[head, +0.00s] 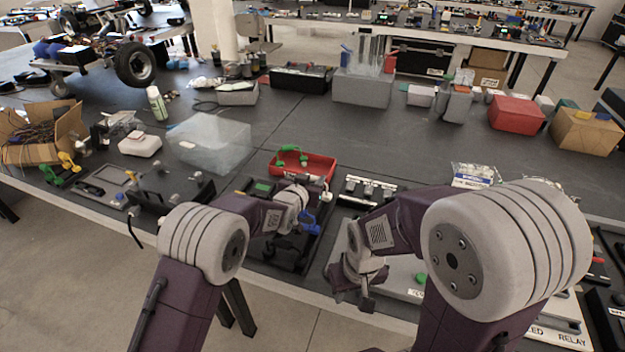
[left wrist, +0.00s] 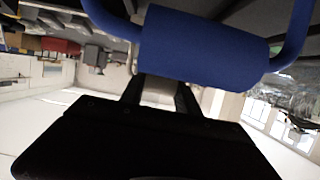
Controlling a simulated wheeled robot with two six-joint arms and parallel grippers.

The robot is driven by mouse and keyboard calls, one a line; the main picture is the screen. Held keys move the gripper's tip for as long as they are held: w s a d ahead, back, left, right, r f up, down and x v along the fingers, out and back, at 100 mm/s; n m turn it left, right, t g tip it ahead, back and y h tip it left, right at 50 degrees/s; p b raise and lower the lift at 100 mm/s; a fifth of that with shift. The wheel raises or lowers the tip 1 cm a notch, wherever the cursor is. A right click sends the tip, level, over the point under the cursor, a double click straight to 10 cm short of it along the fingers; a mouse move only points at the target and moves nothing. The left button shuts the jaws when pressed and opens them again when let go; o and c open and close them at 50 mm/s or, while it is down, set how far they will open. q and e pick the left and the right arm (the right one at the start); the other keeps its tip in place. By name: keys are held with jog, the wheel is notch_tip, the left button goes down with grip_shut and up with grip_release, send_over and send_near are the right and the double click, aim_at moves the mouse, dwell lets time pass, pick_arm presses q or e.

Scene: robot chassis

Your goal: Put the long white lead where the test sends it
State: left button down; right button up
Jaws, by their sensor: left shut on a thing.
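My left gripper (head: 305,218) is over the black tray (head: 262,250) near the table's front edge. It is shut on a blue bar-shaped handle (head: 309,223) with curved ends; the handle fills the top of the left wrist view (left wrist: 205,45). I cannot make out a long white lead for certain. My right gripper (head: 354,297) hangs lower, by the light panel (head: 400,275) at the front edge; its fingers look apart, with nothing seen between them. Labelled white sections, one reading RELAY (head: 560,335), lie at the lower right, partly hidden by my right arm.
A red tray (head: 332,163) with a green item (head: 290,152) stands just behind my left gripper. A clear box (head: 210,140) and a cardboard box of cables (head: 40,135) are to the left. Grey, red and tan boxes line the back.

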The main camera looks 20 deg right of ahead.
pick_arm(q)
jog(key=shift+f+b, duration=0.55)
jog(key=shift+f, duration=0.15)
pick_arm(e)
jog(key=shift+f, duration=0.55)
pick_arm(q)
jog(key=shift+s+a+f+b, duration=0.2)
jog(key=shift+s+f+b, duration=0.35)
jog(key=shift+b, duration=0.2)
pick_arm(e)
jog(key=shift+s+a+f, duration=0.2)
jog(key=shift+s+f, duration=0.2)
jog(key=shift+f, duration=0.1)
pick_arm(q)
jog(key=shift+r, duration=0.15)
jog(key=shift+w+r, duration=0.2)
jog(key=shift+r, duration=0.15)
pick_arm(e)
jog(key=shift+w+r, duration=0.15)
pick_arm(q)
jog(key=shift+p, duration=0.3)
jog(key=shift+w+d, duration=0.1)
jog(key=shift+w, duration=0.05)
pick_arm(e)
jog(key=shift+r, duration=0.1)
pick_arm(q)
jog(key=shift+w+d, duration=0.1)
jog(key=shift+w, duration=0.2)
pick_arm(e)
jog(key=shift+d, duration=0.1)
